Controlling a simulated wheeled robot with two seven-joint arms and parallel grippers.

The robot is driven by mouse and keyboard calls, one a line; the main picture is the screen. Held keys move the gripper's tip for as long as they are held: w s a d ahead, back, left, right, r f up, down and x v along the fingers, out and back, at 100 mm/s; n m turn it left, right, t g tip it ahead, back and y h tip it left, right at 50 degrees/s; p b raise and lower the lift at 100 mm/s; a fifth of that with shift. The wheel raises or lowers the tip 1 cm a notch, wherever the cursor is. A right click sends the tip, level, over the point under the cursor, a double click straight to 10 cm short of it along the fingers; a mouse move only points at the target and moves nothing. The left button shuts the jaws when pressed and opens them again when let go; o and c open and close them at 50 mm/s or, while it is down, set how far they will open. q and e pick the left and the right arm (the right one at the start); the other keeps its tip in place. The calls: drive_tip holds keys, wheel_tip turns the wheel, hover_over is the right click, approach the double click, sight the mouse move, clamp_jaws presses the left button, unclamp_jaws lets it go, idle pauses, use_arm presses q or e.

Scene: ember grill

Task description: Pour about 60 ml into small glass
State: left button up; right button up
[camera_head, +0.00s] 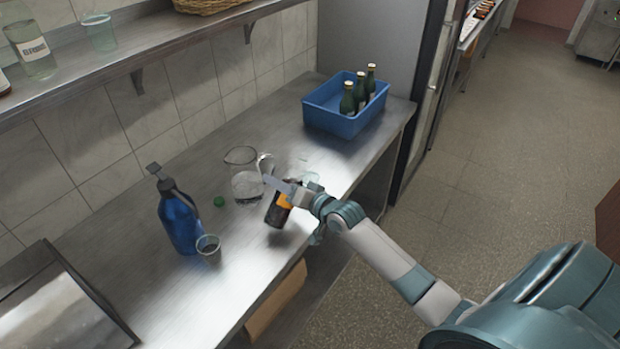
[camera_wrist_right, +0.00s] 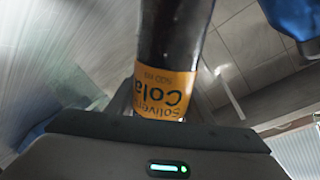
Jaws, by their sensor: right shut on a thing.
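A dark cola bottle (camera_head: 277,212) with an orange label is held at the front middle of the counter. My right gripper (camera_head: 288,193) is shut on it; whether its base touches the counter I cannot tell. In the right wrist view the bottle (camera_wrist_right: 172,38) and its "Cola" label fill the middle, between my fingers. A small clear glass (camera_head: 208,248) stands left of the bottle, near the counter's front edge, apart from it. Another clear glass (camera_head: 311,179) is partly hidden behind my gripper. My left gripper is not in view.
A blue bottle (camera_head: 178,222) stands beside the small glass. A clear measuring jug (camera_head: 245,180) stands behind the cola bottle, with a green cap (camera_head: 219,201) to its left. A blue crate (camera_head: 325,113) with green bottles sits at the far end. A shelf (camera_head: 130,52) runs along the wall.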

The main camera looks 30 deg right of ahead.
sight(276, 194)
drive_tip(key=shift+s+a+f+m+g+y+b, duration=0.2)
drive_tip(key=shift+a+f+m+b, duration=0.2)
drive_tip(key=shift+f+m, duration=0.2)
drive_tip(key=shift+s+a+f+m+g+y+b, duration=0.1)
drive_tip(key=shift+a+f+m+y+b, duration=0.1)
drive_tip(key=shift+a+f+m+b, duration=0.3)
drive_tip(key=shift+m, duration=0.7)
drive_tip(key=shift+s, duration=0.1)
drive_tip(key=shift+y, duration=0.3)
drive_tip(key=shift+r+m+g+p, duration=0.3)
drive_tip(key=shift+m+p, duration=0.05)
drive_tip(key=shift+m, duration=0.05)
drive_tip(key=shift+d+r+m+y+p, duration=0.15)
drive_tip(key=shift+r+m+y+p, duration=0.15)
drive_tip(key=shift+r+m+p, duration=0.35)
drive_tip(key=shift+s+a, duration=0.1)
drive_tip(key=shift+a, duration=0.45)
drive_tip(key=shift+r+p, duration=0.25)
drive_tip(key=shift+p, duration=0.3)
idle(1.0)
